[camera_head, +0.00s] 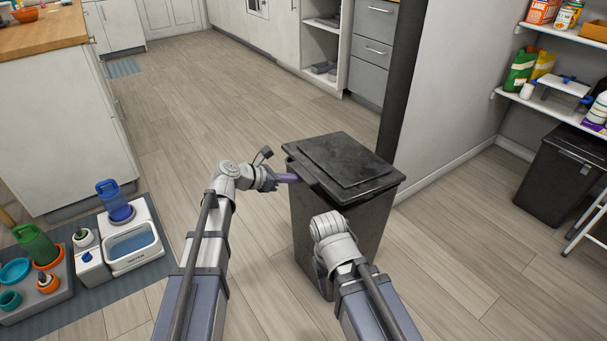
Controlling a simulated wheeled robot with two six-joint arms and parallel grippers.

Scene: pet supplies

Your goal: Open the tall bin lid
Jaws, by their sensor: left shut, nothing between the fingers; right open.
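The tall bin (352,228) is dark grey and stands upright on the wood floor in the middle of the head view. Its black lid (342,160) lies across the top; I cannot tell whether its left edge is slightly raised. My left gripper (290,178) is shut and empty, its purple fingertips at the bin's left side just under the lid's edge. Whether they touch it is unclear. My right gripper (321,268) is open, low in front of the bin, and mostly hidden behind my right wrist.
A pillar and wall (440,90) stand close behind the bin to the right. Another dark bin (562,175) stands under shelves (560,98) at the far right. Pet feeders (130,238) and bowls (15,271) lie on a mat at left. The floor between is clear.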

